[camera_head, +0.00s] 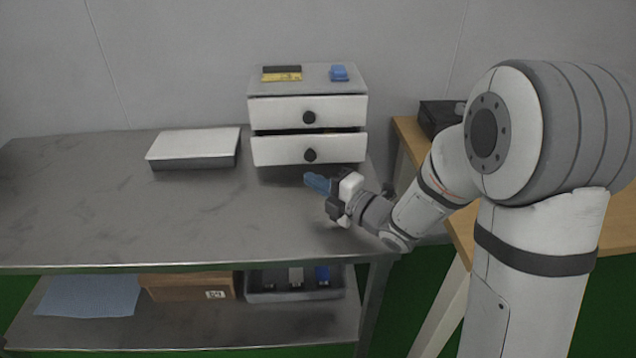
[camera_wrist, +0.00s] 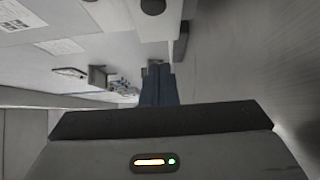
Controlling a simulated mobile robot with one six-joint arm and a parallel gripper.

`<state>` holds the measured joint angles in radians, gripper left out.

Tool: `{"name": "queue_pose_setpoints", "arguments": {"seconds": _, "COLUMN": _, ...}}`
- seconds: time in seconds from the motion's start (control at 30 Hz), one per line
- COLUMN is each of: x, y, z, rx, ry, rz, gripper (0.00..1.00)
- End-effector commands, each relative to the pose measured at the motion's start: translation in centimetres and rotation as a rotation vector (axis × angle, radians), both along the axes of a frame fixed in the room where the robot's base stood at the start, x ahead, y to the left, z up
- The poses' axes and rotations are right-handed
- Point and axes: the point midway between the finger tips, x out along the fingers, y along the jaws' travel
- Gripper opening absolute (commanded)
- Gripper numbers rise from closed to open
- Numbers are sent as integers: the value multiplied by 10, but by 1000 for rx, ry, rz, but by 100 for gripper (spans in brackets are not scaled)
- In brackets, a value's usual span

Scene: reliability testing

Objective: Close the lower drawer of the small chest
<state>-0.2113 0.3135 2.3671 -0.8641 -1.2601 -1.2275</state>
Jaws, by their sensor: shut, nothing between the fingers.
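The small chest (camera_head: 258,90) stands at the back of the metal table, with two white drawers and round black knobs. The lower drawer (camera_head: 280,151) sticks out a little past the upper drawer (camera_head: 277,112), with a dark gap above its front. My gripper (camera_head: 308,178) is in front of the lower drawer, slightly below its knob in the picture, with its blue fingers shut and empty. In the wrist view the shut fingers (camera_wrist: 158,70) point ahead, and a white front with a black knob (camera_wrist: 153,6) shows at the top edge. I cannot tell whether the fingertips touch the drawer.
A yellow-and-black item (camera_head: 282,76) and a blue item (camera_head: 339,73) lie on the chest. A flat white-topped box (camera_head: 195,145) is to its left. The metal table (camera_head: 150,220) is clear in front. A wooden table (camera_head: 462,228) stands at right.

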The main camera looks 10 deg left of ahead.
Motion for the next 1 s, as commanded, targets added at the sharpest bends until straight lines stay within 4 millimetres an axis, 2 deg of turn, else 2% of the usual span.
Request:
{"name": "queue_pose_setpoints", "arguments": {"seconds": 0.03, "x": 6, "y": 11, "z": -1, "rx": 0, "ry": 0, "rz": 4, "gripper": 0}}
{"name": "queue_pose_setpoints", "arguments": {"seconds": 0.3, "x": 35, "y": 60, "z": -1, "rx": 1, "ry": 1, "rz": 3, "gripper": 0}}
{"name": "queue_pose_setpoints", "arguments": {"seconds": 0.4, "x": 53, "y": 62, "z": -1, "rx": 0, "ry": 1, "rz": -2, "gripper": 0}}
{"name": "queue_pose_setpoints", "arguments": {"seconds": 0.6, "x": 71, "y": 66, "z": -1, "rx": 0, "ry": 1, "rz": -1, "gripper": 0}}
{"name": "queue_pose_setpoints", "arguments": {"seconds": 1.0, "x": 74, "y": 67, "z": 0, "rx": 0, "ry": 2, "rz": -1, "gripper": 0}}
